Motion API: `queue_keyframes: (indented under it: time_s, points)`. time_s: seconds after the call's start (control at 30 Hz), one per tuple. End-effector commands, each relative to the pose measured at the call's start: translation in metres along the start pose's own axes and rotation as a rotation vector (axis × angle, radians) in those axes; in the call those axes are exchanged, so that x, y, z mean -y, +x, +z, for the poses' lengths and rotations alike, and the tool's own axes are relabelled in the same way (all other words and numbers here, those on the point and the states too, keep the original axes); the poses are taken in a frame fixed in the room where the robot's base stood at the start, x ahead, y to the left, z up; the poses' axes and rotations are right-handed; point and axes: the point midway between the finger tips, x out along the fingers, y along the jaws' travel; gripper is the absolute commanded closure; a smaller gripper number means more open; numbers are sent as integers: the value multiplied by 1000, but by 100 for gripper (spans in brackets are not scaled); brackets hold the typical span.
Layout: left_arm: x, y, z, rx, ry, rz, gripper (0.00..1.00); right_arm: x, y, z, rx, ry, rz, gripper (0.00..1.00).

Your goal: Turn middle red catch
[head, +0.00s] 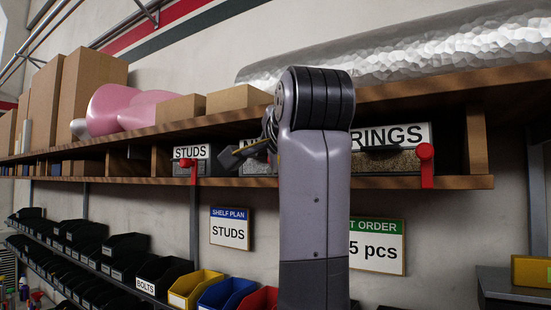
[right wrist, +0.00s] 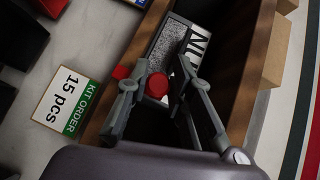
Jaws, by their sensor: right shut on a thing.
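The middle red catch (right wrist: 158,84) shows in the right wrist view as a round knob in front of the box labelled "NU". A smaller red part (right wrist: 122,72) shows beyond one finger, at the shelf edge. My right gripper (right wrist: 165,70) has its fingers on both sides of the knob and is shut on it. In the head view my right gripper (head: 252,146) is in front of the middle box (head: 258,166), and my arm hides the middle catch. The left red catch (head: 194,166) and right red catch (head: 426,160) hang pointing down. My left gripper is not in view.
The wooden shelf (head: 455,182) holds a box labelled "STUDS" (head: 190,152) and one labelled "RINGS" (head: 395,135). Cartons (head: 92,80) and a silvery roll (head: 450,45) lie above. Signs (head: 230,229) and open bins (head: 160,275) are below.

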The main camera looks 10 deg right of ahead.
Motion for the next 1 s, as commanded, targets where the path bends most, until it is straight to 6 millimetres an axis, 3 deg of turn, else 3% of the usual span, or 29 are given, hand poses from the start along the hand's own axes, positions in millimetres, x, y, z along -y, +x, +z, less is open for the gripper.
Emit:
queue_keyframes:
  time_s: [0.53,0.57,0.83,1.0]
  points:
    - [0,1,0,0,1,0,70,-5,4,2,3,-16,36,100]
    - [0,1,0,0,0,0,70,-5,4,2,4,-16,36,78]
    - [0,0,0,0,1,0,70,-4,3,2,2,-16,30,61]
    - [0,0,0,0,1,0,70,-2,2,1,1,-16,27,61]
